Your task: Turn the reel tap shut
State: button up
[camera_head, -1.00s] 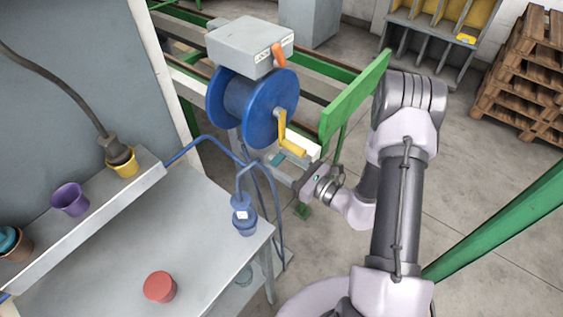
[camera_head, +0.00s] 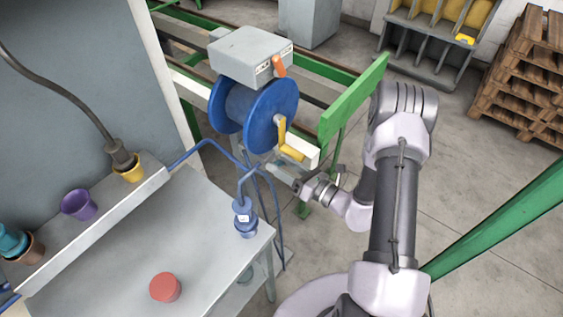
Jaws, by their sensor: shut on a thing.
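The blue reel (camera_head: 262,112) hangs under a grey box (camera_head: 243,54), with a yellow crank (camera_head: 287,146) on its right side. An orange lever (camera_head: 279,66) hangs at the box's right end. Below the crank is a small pale teal-grey piece (camera_head: 284,171), which looks like the reel tap; its exact shape and turn angle are too small to tell. My gripper (camera_head: 297,182) is at this piece, below and right of the reel, and appears shut on it. The fingertips are small and partly hidden.
A green post and rail (camera_head: 352,100) stand close behind my arm. Blue hoses (camera_head: 272,215) hang below the reel. Pallets (camera_head: 525,75) stand far right.

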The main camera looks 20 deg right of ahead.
jog(key=m+p, duration=0.3)
jog(key=m, duration=0.5)
jog(key=m+p, duration=0.1)
jog(key=m, duration=0.3)
jog(key=shift+f+p, duration=0.25)
jog(key=shift+p, duration=0.1)
jog(key=shift+m, duration=0.3)
jog(key=o, duration=1.4)
jog(key=shift+d, duration=0.1)
jog(key=p+v, duration=0.2)
jog(key=v, duration=1.5)
jog(key=shift+s+d+r, duration=0.1)
